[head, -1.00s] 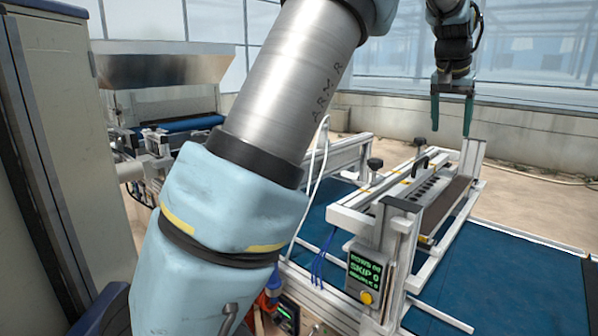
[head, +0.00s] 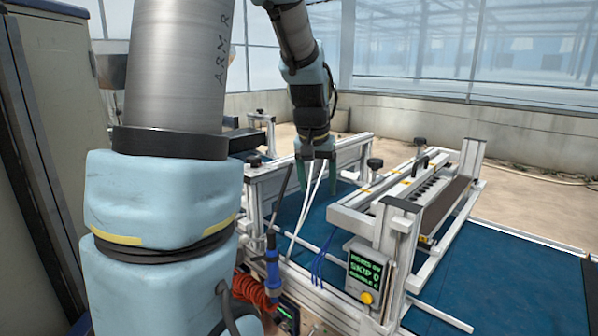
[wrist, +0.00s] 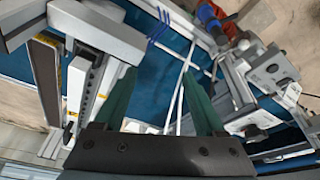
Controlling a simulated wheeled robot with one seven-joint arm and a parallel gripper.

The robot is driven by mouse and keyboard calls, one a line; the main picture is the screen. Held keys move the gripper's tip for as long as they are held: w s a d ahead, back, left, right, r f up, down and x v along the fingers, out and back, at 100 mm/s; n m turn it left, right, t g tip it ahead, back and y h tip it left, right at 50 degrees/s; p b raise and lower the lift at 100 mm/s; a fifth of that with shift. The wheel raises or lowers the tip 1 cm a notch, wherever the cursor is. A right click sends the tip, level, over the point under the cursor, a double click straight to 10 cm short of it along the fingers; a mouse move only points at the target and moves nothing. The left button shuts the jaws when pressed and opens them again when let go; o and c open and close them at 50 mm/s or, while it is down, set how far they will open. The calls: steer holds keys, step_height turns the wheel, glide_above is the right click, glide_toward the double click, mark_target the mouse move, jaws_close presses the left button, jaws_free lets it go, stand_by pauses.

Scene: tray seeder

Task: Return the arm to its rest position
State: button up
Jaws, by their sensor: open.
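My gripper (head: 316,172) hangs pointing down over the blue belt, left of the seeder head, in the head view. Its two green fingers are apart with nothing between them. In the wrist view the open fingers (wrist: 160,100) stand above the blue belt and white tubes, also empty. My arm fills the left of the head view, its upper link upright, and hides part of the machine behind it.
The seeder head (head: 405,185) stands on a metal frame right of my gripper. A control box (head: 366,272) with a green display and yellow knob is at its near end. The blue belt (head: 480,275) runs below. A grey cabinet (head: 60,130) stands at the left edge.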

steer(key=s+a+f+n+y, duration=0.1)
steer(key=s+a+f, duration=0.2)
steer(key=s+a, duration=0.25)
steer(key=s+a+f+n, duration=0.1)
steer(key=s+a+f, duration=0.2)
steer(key=s+a, duration=0.25)
step_height(320, 180, down, 12)
steer(key=s+g+b, duration=0.1)
steer(key=s+b, duration=0.1)
steer(key=b, duration=0.8)
steer(key=shift+s+r, duration=0.2)
steer(key=shift+s, duration=0.15)
